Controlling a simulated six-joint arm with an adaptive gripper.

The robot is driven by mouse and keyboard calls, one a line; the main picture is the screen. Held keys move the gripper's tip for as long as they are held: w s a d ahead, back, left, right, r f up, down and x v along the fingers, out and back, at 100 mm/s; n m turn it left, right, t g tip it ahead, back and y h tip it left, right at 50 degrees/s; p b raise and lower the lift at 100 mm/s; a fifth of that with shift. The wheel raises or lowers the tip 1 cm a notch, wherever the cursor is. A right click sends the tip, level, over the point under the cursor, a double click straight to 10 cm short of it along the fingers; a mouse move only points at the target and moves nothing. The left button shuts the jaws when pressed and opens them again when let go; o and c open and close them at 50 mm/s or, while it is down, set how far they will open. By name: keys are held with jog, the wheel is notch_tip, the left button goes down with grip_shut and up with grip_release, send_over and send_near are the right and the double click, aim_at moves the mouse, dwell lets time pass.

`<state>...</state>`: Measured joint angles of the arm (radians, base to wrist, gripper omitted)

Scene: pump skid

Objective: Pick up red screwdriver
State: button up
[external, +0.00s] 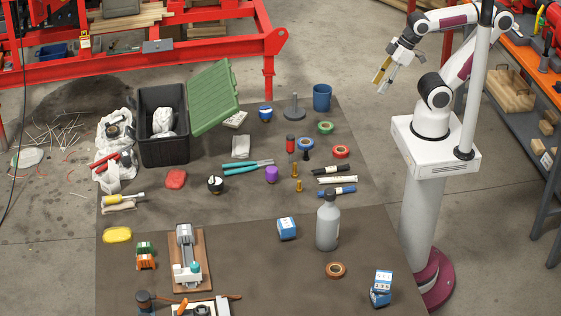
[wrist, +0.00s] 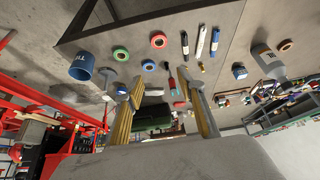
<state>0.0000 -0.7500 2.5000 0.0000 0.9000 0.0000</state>
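A red-handled item with a dark end (external: 290,144), which looks like the red screwdriver, is on the dark mat left of the blue tape roll. In the wrist view the same red item (wrist: 173,82) shows between my fingers, beyond them; its exact shape is too small to be sure. My gripper (external: 381,79) is raised right of the mat, well apart from the items. Its two yellowish fingers stand wide apart in the wrist view (wrist: 165,79), with nothing between them.
Near the red item are blue (external: 305,144), red (external: 341,152) and green (external: 325,127) tape rolls, several markers (external: 331,169), brass pieces (external: 297,170) and a purple item (external: 271,174). A grey bottle (external: 327,226) stands in front. A blue cup (external: 322,97) is behind.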

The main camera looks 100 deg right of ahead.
jog(key=shift+w, duration=0.1)
jog(key=w+a+r+m+t, duration=0.2)
jog(key=w+a+r+t, duration=0.15)
jog(key=w, duration=0.85)
jog(key=w+a+r+m+t, duration=0.15)
jog(key=w+a, duration=0.25)
jog(key=w, duration=0.8)
jog(key=w+a+r+m+t, duration=0.1)
jog(key=w+a+r+t, duration=0.2)
jog(key=w, duration=0.9)
jog(key=w+d+f+m+h, duration=0.4)
jog(key=w+f+m+h, duration=0.2)
jog(key=f+h, duration=0.25)
jog(key=s+d+f+m+g+h, duration=0.1)
jog(key=s+f+m+g+h, duration=0.2)
jog(key=s+f+g+h, duration=0.3)
jog(key=s+f+h, duration=0.2)
jog(key=s+f, duration=0.2)
jog(key=f, duration=0.1)
jog(key=shift+d+g, duration=0.35)
jog(key=shift+g, duration=0.05)
jog(key=shift+s+f, duration=0.1)
jog(key=shift+f, duration=0.1)
